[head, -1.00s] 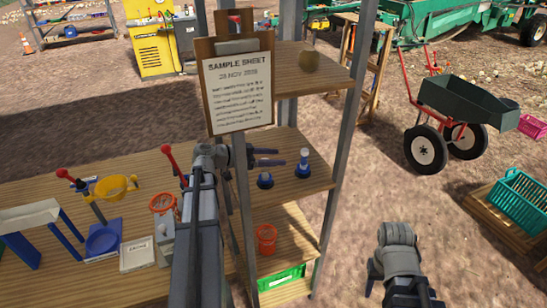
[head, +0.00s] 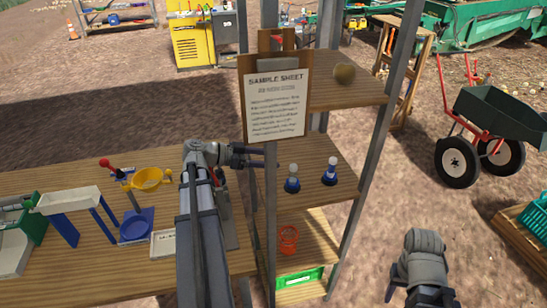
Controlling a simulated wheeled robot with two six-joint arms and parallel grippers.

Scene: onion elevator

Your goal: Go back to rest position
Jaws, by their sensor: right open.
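My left gripper (head: 255,158) is at the shelf rack, beside its post. Its two fingers point right with a gap between them, and nothing shows in the gap. My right gripper (head: 418,296) is low at the lower right, over the dirt ground. It is open and no object shows in it; its lower part is cut off by the picture edge.
The sample sheet board (head: 276,98) hangs on the rack above my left gripper. A rack post (head: 375,150) stands right of the bottles. A wheelbarrow (head: 500,115) stands at the right.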

